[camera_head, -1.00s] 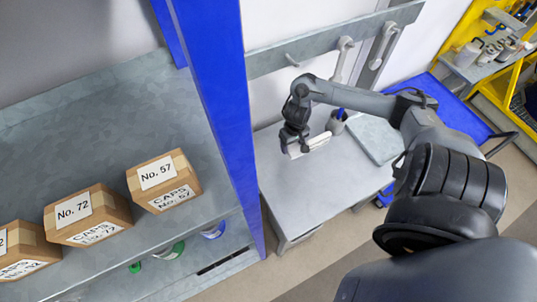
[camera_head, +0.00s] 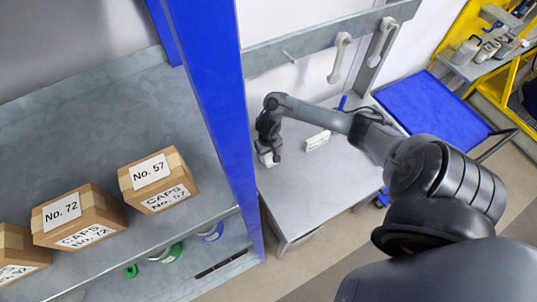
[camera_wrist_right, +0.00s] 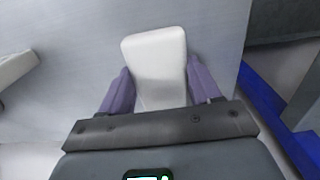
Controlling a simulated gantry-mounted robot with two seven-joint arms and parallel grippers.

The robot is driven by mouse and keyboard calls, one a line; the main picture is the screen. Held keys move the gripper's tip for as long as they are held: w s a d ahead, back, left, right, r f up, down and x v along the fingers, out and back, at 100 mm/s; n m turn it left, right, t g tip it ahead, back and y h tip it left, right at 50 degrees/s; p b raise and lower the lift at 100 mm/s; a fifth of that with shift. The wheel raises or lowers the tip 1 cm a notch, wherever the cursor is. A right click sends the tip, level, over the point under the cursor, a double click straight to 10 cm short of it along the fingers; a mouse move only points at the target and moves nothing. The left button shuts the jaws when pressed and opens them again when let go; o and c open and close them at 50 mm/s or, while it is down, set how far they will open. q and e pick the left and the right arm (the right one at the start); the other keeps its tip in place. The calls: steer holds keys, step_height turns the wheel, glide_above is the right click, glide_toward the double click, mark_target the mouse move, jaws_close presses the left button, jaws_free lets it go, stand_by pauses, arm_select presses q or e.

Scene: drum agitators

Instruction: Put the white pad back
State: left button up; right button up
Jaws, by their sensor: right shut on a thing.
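The white pad (camera_wrist_right: 155,62) is a small rounded block. It lies between the two purple-tipped fingers of my right gripper (camera_wrist_right: 160,92) in the right wrist view. In the head view, my right gripper (camera_head: 268,150) points down over the left part of the grey worktable, and part of the pad (camera_head: 267,159) shows below it. The gripper is shut on the pad. I cannot tell whether the pad touches the tabletop. My left gripper is not in view.
A white block with dark markings (camera_head: 317,141) stands on the grey worktable (camera_head: 300,190), right of my gripper. The blue post (camera_head: 225,110) rises close to the left. Two white handles (camera_head: 340,57) hang on the wall rail. The front tabletop is clear.

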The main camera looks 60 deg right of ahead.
mark_target(268, 155)
steer(key=shift+f, duration=0.25)
steer(key=o, duration=1)
steer(key=shift+r, duration=0.25)
steer(key=shift+r+p, duration=0.5)
steer(key=shift+p, duration=0.3)
step_height(268, 155, up, 6)
steer(key=p, duration=0.7)
steer(key=shift+f, duration=0.2)
steer(key=shift+r+p, duration=0.35)
steer(key=shift+p, duration=0.35)
